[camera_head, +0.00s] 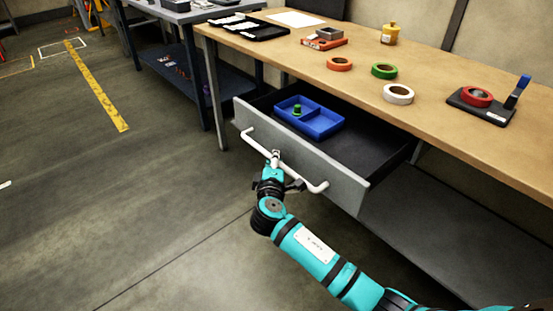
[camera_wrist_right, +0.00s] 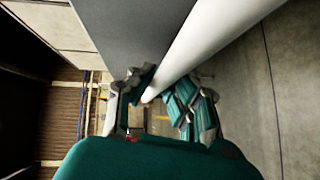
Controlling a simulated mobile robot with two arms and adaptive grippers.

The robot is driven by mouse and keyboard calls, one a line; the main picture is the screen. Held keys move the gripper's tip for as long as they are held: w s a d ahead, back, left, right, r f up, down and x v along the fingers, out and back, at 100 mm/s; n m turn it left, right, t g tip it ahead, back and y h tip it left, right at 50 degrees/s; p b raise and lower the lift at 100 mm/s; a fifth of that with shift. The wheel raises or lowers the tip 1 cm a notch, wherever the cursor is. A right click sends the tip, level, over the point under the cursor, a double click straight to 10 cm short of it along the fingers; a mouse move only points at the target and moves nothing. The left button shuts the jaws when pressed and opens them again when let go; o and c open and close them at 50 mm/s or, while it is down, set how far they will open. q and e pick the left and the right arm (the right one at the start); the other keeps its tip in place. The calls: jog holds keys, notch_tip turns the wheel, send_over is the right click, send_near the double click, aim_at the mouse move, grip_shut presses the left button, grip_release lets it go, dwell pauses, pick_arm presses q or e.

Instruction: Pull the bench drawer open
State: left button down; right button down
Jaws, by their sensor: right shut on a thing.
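The bench drawer (camera_head: 345,184) stands pulled out from under the wooden bench top, so its dark inside shows. Its grey front carries a long white bar handle (camera_head: 311,184). My right gripper (camera_head: 275,161) is shut on the handle's middle part in the head view. In the right wrist view the white handle (camera_wrist_right: 205,48) runs down to between the fingers of my right gripper (camera_wrist_right: 155,100). The fingers partly hide the bar there. My left gripper is not in view.
A blue divided tray (camera_head: 323,131) with a small green object (camera_head: 297,110) lies in the drawer. The floor left of the drawer is clear.

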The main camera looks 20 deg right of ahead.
jog(key=shift+r, duration=0.15)
jog(key=c, duration=1.3)
grip_release()
jog(key=v, duration=1.2)
